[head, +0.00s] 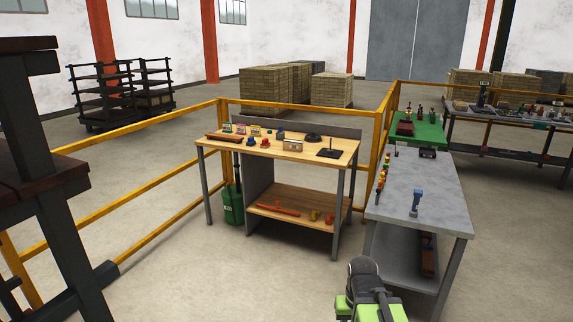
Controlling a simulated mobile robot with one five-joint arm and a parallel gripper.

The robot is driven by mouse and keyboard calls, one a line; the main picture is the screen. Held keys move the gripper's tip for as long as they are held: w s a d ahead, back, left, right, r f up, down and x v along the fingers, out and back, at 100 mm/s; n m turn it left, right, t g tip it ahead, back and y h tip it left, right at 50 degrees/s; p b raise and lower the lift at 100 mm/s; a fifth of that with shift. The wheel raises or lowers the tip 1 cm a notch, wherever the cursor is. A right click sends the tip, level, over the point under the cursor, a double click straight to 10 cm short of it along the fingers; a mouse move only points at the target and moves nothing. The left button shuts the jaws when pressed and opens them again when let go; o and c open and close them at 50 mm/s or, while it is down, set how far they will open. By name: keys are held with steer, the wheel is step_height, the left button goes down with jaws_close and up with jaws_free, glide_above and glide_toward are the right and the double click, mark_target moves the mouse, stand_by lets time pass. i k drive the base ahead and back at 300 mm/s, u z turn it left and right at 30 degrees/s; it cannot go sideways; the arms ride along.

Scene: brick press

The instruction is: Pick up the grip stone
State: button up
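I cannot single out the grip stone for certain; the items on the benches are small and far off. A wooden-topped workbench (222,144) stands in the middle with small coloured pieces, little signs and dark items on it. Part of my own green and grey arm shows at the bottom, in front of the grey table. My gripper's fingers do not show.
Yellow railings (150,125) run behind and left of the wooden bench. A dark frame (72,230) stands close at left. A green container (232,205) stands beside the bench's left side. A green-topped surface (428,131) adjoins the grey table. Open floor lies in front of the wooden bench.

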mark_target(251, 142)
steer(key=u, duration=0.1)
steer(key=i, duration=2.25)
steer(key=u, duration=0.65)
steer(key=i, duration=2.2)
steer(key=u, duration=0.6)
steer(key=i, duration=1.4)
steer(key=u, duration=0.4)
